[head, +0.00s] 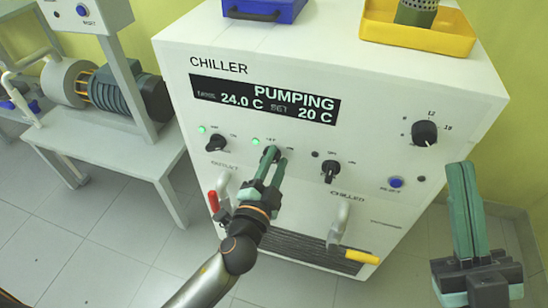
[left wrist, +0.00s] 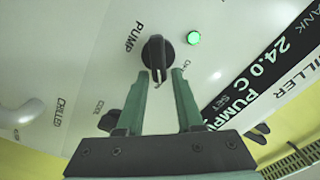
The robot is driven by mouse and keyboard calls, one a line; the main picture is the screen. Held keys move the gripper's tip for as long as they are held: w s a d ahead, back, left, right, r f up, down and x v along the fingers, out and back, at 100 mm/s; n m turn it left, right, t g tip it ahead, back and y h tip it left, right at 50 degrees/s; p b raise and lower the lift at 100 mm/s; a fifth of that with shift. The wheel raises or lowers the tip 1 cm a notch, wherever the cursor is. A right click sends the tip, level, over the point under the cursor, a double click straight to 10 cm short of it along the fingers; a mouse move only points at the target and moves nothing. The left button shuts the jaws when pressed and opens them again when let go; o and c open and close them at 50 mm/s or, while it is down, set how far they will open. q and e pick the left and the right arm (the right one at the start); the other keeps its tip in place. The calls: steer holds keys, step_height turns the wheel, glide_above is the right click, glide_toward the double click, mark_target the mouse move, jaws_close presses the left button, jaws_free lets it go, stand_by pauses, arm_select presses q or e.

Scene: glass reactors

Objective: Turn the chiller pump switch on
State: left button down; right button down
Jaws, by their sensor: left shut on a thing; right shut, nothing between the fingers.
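The chiller (head: 200,62) is a white cabinet with a dark display (head: 265,100) reading PUMPING, 24.0 C and SET 20 C. The pump switch is a black knob (left wrist: 157,52) labelled PUMP in the left wrist view; the lamp (left wrist: 194,38) beside it is lit green. In the head view this knob is partly hidden by my left gripper (head: 276,160). My left gripper's fingers (left wrist: 159,74) are shut on the knob, one on each side. My right gripper (head: 461,166) is shut and empty, at the right in front of the chiller.
Black knobs stand left (head: 216,143) and right (head: 330,171) of the pump switch. A red-handled valve (head: 213,201) and a yellow-handled valve (head: 360,256) stick out below. A dial (head: 424,133) is at upper right. A yellow tray (head: 415,38) and blue box (head: 285,10) stand on top.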

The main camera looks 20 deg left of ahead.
arm_select(q)
steer(key=shift+a+f+m, duration=0.2)
steer(key=shift+f+m, duration=0.25)
steer(key=shift+m, duration=0.45)
steer(key=c, duration=0.8)
jaws_free()
steer(key=shift+d+r, duration=0.1)
steer(key=shift+r, duration=0.1)
